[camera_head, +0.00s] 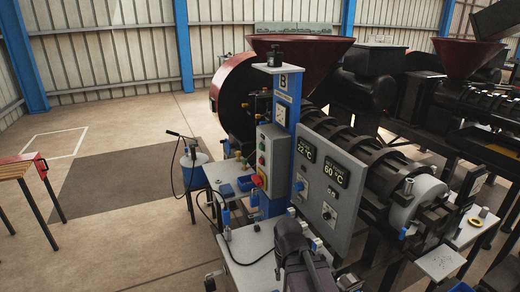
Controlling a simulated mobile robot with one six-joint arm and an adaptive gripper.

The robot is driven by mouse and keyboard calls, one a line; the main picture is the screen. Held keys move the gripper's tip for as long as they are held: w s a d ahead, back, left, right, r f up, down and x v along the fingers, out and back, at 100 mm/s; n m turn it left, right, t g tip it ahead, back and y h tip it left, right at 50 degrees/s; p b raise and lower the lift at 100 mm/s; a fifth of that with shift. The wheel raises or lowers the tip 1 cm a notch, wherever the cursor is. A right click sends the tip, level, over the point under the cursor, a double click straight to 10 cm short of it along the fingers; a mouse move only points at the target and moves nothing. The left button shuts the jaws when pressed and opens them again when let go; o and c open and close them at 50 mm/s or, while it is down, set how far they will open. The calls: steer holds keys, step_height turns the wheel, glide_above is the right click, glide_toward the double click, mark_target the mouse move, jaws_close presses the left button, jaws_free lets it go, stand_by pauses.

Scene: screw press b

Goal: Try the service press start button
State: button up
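The press marked B has a blue post (291,92) with a grey control box (273,160) on its front. Small coloured buttons sit on the box's left-hand face, among them a red one (262,160) and a red and yellow one (257,181) low down. They are too small for me to read which is the start button. My dark arm rises at the bottom centre, in front of the press. My gripper (349,282) seems to be at the bottom edge, partly cut off, well below and right of the box. Its fingers are not clear.
A grey panel (325,185) with displays reading 22 °C and 60 °C stands right of the post. The press barrel (385,165) runs behind it. Open floor (120,225) lies further left.

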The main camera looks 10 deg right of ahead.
jaws_close()
stand_by(1.0)
